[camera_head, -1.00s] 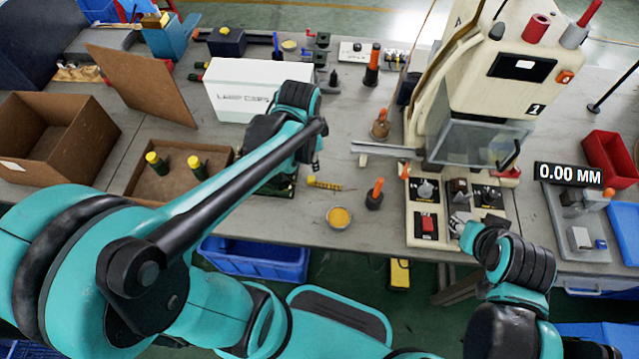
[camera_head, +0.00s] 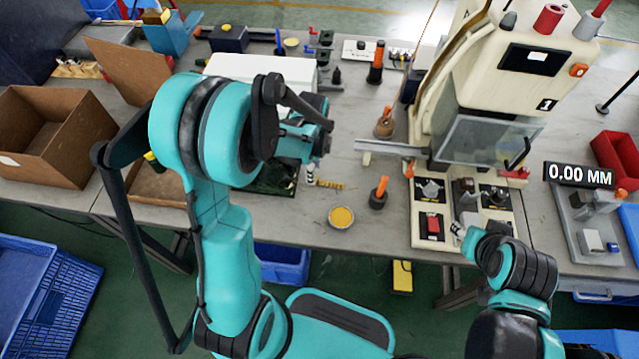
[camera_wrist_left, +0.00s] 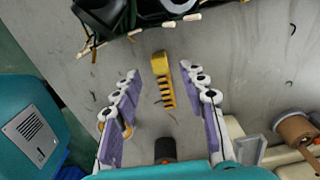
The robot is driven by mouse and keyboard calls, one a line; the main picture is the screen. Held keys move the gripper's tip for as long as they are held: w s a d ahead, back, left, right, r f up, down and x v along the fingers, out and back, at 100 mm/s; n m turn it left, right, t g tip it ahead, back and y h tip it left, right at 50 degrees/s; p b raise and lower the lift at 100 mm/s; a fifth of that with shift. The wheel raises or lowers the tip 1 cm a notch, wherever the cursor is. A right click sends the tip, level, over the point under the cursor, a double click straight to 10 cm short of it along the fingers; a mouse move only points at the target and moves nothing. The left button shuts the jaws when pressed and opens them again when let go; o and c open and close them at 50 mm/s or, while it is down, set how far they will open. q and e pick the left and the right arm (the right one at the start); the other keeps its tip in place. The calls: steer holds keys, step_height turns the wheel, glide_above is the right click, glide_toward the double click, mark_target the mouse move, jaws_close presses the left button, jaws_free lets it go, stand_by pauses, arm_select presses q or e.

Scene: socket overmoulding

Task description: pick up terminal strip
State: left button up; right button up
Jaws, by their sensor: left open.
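The terminal strip (camera_head: 330,184) is a small yellow toothed piece lying on the grey table. In the left wrist view the yellow strip (camera_wrist_left: 164,80) lies lengthwise between the fingertips, apart from both. My left gripper (camera_wrist_left: 160,74) is open and empty, with its purple-and-white fingers on either side of the strip. In the head view only a bit of the left gripper (camera_head: 311,175) shows beside the strip, partly hidden by my arm. My right gripper (camera_head: 461,231) is small and unclear at the front of the machine base; its jaws cannot be made out.
A bowl of yellow material (camera_head: 341,217) and an orange-handled tool (camera_head: 379,192) stand close to the strip. A white box (camera_head: 262,68) is behind my left arm. A dark green item (camera_head: 274,183) lies left of the strip. The press machine (camera_head: 470,110) stands right.

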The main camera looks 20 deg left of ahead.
arm_select(q)
step_height(320, 180, down, 3)
steer(key=shift+r+b, duration=0.15)
steer(key=shift+b, duration=0.2)
steer(key=shift+r, duration=0.1)
jaws_close()
